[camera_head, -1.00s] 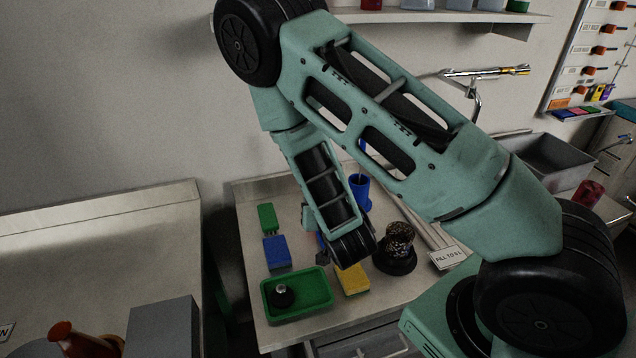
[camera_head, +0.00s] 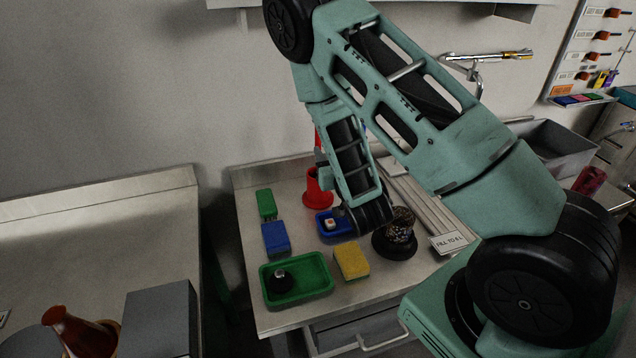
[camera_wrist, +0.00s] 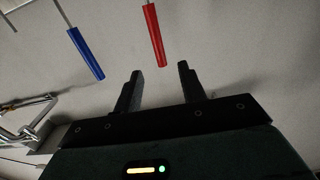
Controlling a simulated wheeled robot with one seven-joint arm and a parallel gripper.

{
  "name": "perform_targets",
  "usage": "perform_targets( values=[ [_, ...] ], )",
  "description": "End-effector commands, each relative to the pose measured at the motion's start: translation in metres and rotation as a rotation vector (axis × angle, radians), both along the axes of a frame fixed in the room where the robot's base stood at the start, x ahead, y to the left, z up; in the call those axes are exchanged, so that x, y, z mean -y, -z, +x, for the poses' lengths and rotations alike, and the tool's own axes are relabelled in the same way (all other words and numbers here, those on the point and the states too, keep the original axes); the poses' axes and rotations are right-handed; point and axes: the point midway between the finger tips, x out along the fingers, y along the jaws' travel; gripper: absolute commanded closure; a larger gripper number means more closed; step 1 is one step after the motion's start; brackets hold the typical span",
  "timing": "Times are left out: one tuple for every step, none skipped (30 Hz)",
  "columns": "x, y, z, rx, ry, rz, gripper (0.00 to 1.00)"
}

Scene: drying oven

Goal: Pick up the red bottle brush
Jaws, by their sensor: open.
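The red bottle brush shows in the wrist view as a red handle (camera_wrist: 154,35) on a thin rod, its end just beyond the gap between my fingertips. My gripper (camera_wrist: 160,70) is open and empty, with one dark finger on each side. A blue handle (camera_wrist: 86,53) on a thin rod is to the left, clear of the fingers. In the head view, a red holder (camera_head: 318,190) stands on the counter, with a bit of red above it partly behind my arm.
The counter holds a green tray (camera_head: 323,285), a yellow sponge (camera_head: 351,260), a blue sponge (camera_head: 276,238), a green sponge (camera_head: 266,204), a blue tray (camera_head: 327,236) and a dark round-based item (camera_head: 397,240). A wall shelf (camera_head: 245,3) is above. A sink (camera_head: 560,145) is at right.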

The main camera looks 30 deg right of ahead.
Motion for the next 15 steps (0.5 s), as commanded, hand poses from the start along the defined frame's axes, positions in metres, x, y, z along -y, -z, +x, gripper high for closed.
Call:
perform_targets(
  values=[
    [0.001,0.007,0.003,0.006,0.001,0.0,0.59],
    [0.001,0.007,0.004,0.006,0.001,0.0,0.59],
    [0.001,0.007,0.006,0.006,0.001,0.0,0.59],
    [0.001,0.006,0.007,0.006,0.0,0.0,0.59],
    [0.001,0.007,0.008,0.005,0.0,0.001,0.59],
    [0.001,0.006,0.009,0.006,0.001,0.0,0.59],
    [0.002,0.007,0.01,0.005,0.001,0.001,0.59],
    [0.002,0.006,0.011,0.006,0.001,0.0,0.59],
    [0.002,0.006,0.012,0.005,0.001,0.001,0.59],
    [0.002,0.006,0.013,0.005,0.001,0.001,0.59],
    [0.003,0.006,0.014,0.005,0.0,0.001,0.59],
    [0.003,0.006,0.014,0.005,0.001,0.001,0.59],
    [0.003,0.006,0.015,0.005,0.001,0.001,0.59],
    [0.004,0.006,0.015,0.006,0.001,0.001,0.59],
    [0.004,0.006,0.016,0.006,0.001,0.001,0.59]
  ],
)
